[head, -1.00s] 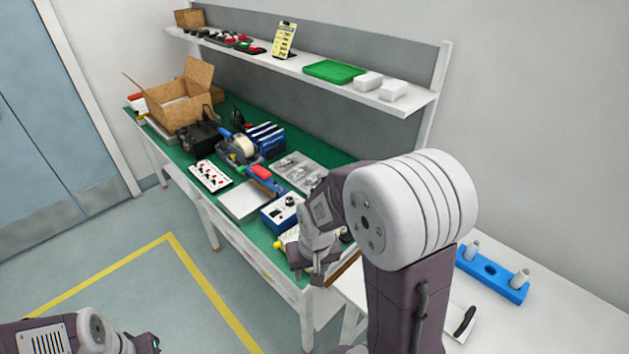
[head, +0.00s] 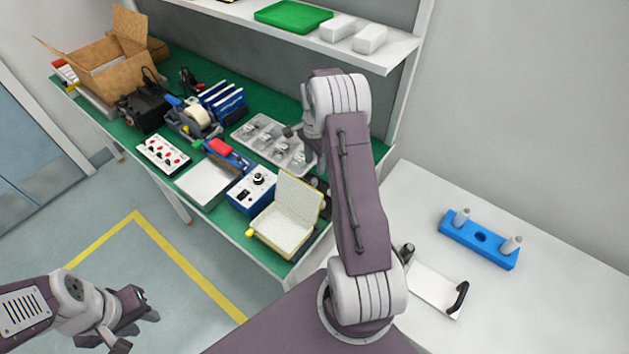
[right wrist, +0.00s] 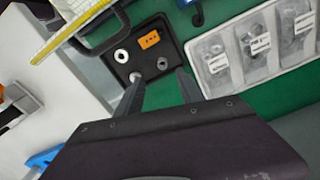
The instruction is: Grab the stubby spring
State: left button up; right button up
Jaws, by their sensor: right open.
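In the right wrist view a small dark tray (right wrist: 117,73) lies on the green bench top. It holds a white ring (right wrist: 121,56), an orange block (right wrist: 149,40) and small grey round pieces. One grey piece (right wrist: 162,63) shows just beyond the gap between my fingers and may be the stubby spring; its coils are too small to make out. My right gripper (right wrist: 160,76) is open and empty, fingers pointing toward the tray. In the head view my own arm partly hides that tray area. My left gripper (head: 145,305) hangs over the floor, away from the bench.
A grey compartment tray (head: 243,134) with bagged parts lies beside the dark tray. An open cream box (head: 297,198) and a blue control box (head: 240,200) stand near the bench's front edge. A white table (head: 420,215) at the right carries a blue two-post fixture (head: 465,245).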

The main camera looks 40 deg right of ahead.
aim_at(314, 182)
notch_tip(314, 182, down, 3)
jog(key=shift+a+f, duration=0.1)
jog(key=shift+f, duration=0.1)
jog(key=shift+w+f, duration=0.15)
jog(key=shift+f, duration=0.1)
notch_tip(314, 182, down, 4)
jog(key=shift+r+p, duration=0.1)
jog(key=shift+p, duration=0.25)
jog(key=shift+w+f, duration=0.15)
jog(key=shift+f, duration=0.35)
grip_shut()
